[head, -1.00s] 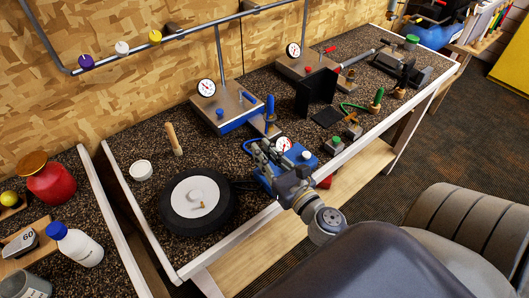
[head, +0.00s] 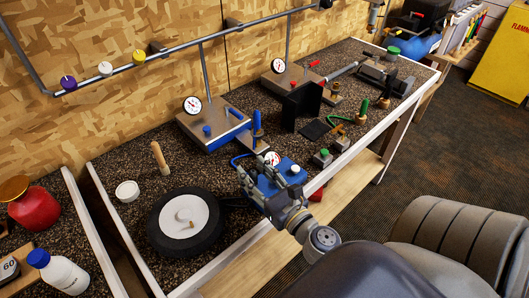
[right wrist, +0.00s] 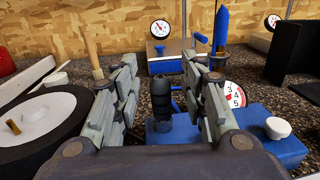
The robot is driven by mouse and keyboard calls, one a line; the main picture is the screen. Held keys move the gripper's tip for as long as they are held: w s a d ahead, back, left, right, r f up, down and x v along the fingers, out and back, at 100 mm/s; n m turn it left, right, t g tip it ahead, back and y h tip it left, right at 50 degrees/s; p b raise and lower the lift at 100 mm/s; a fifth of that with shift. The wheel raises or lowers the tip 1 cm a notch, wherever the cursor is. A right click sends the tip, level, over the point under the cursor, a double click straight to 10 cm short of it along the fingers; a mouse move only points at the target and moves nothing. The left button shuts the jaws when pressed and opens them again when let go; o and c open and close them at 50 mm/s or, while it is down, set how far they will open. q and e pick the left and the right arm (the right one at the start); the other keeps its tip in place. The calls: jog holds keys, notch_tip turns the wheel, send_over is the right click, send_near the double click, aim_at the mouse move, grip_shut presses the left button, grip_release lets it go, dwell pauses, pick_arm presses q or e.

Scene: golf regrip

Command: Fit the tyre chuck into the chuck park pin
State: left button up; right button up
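An upright black cylindrical piece, seemingly the tyre chuck (right wrist: 161,98), stands between the fingers of my right gripper (right wrist: 160,72) in the right wrist view. Gaps show on both sides of it, so the gripper is open around it, not touching. Its lower end meets the blue gauge unit (right wrist: 262,122); I cannot tell how it is seated. In the head view my right gripper (head: 267,175) is over this blue unit (head: 292,168) and hides part of it. I cannot clearly make out the chuck park pin. My left gripper is out of view.
A tyre with a white hub (head: 160,237) lies left of the gripper. A wooden peg (head: 160,158) and white cup (head: 127,191) stand behind it. A steel plate with a dial (head: 205,128) and an upright blue tool (head: 257,125) stand behind the gripper. A seat (head: 450,235) is at front right.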

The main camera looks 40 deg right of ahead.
jog(key=shift+s+a, duration=0.1)
jog(key=shift+s, duration=3.2)
